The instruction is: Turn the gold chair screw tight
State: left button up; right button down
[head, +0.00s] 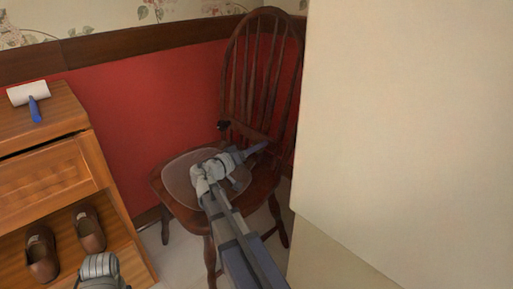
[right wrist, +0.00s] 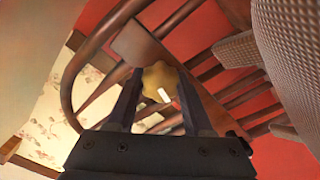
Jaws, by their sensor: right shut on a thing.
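The wooden chair (head: 272,75) stands in the corner with a spindle back and a pale seat pad (head: 181,180). The gold screw (right wrist: 158,82) shows in the right wrist view as a lobed knob beside the chair's wood. My right gripper (right wrist: 160,92) has one finger on each side of the knob and is shut on it. In the head view my right gripper (head: 262,147) reaches over the seat to the lower chair back, and the screw is hidden there. My left gripper is not in view; only a grey part of my left arm shows at the bottom left.
A wooden cabinet (head: 45,185) stands at the left, with a lint roller (head: 30,93) on top and brown shoes (head: 89,230) on its lower shelf. A large pale panel (head: 410,130) closes off the right side, close to the chair.

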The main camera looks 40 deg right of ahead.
jog(key=shift+s+m, duration=0.1)
jog(key=shift+m, duration=0.5)
jog(key=shift+c, duration=1.5)
grip_release()
jog(key=shift+a, duration=0.1)
jog(key=a, duration=0.7)
jog(key=shift+s+a, duration=0.3)
jog(key=shift+a, duration=0.05)
